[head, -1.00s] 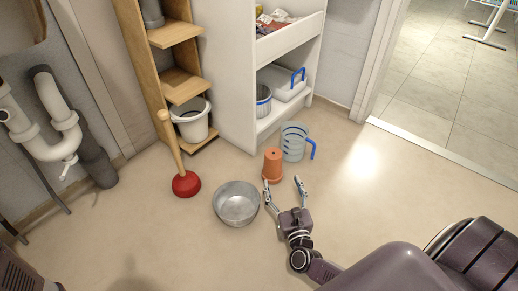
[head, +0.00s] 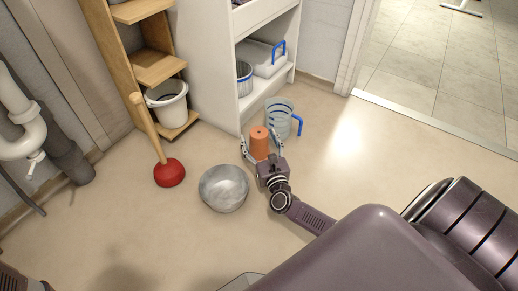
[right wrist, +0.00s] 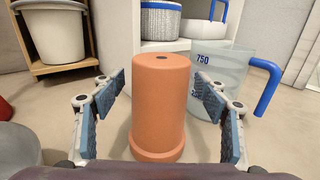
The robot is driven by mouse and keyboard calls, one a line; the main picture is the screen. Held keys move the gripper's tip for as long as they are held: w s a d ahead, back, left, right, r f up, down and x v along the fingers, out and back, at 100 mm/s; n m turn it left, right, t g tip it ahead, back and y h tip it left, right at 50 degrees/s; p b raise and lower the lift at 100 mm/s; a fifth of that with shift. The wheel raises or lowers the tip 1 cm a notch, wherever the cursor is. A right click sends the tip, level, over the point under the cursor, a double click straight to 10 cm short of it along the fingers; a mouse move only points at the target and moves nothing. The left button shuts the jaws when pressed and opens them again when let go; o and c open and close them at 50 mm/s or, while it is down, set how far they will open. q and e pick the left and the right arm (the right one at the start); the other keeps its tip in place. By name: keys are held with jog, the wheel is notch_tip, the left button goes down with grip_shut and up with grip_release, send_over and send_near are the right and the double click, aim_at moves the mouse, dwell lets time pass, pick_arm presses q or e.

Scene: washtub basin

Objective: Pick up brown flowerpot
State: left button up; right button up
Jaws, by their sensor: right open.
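The brown flowerpot (head: 259,143) is terracotta orange and stands upside down on the floor, rim down, in front of the white shelf. In the right wrist view the flowerpot (right wrist: 160,105) is upright in the middle, between the fingers. My right gripper (head: 262,143) is open, with one finger on each side of the pot. In the right wrist view the right gripper (right wrist: 160,90) shows gaps between both fingertips and the pot. My left gripper is not clearly in view; only a dark part of me shows at the lower left corner of the head view.
A clear measuring jug (head: 279,117) with a blue handle stands just behind and right of the pot. A metal bowl (head: 224,188) and a red plunger (head: 169,172) are to the left. The white shelf (head: 209,80) rises behind. Floor at right is clear.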

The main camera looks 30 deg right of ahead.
jog(key=c, duration=1.5)
jog(key=shift+c, duration=0.3)
jog(key=shift+r, duration=0.2)
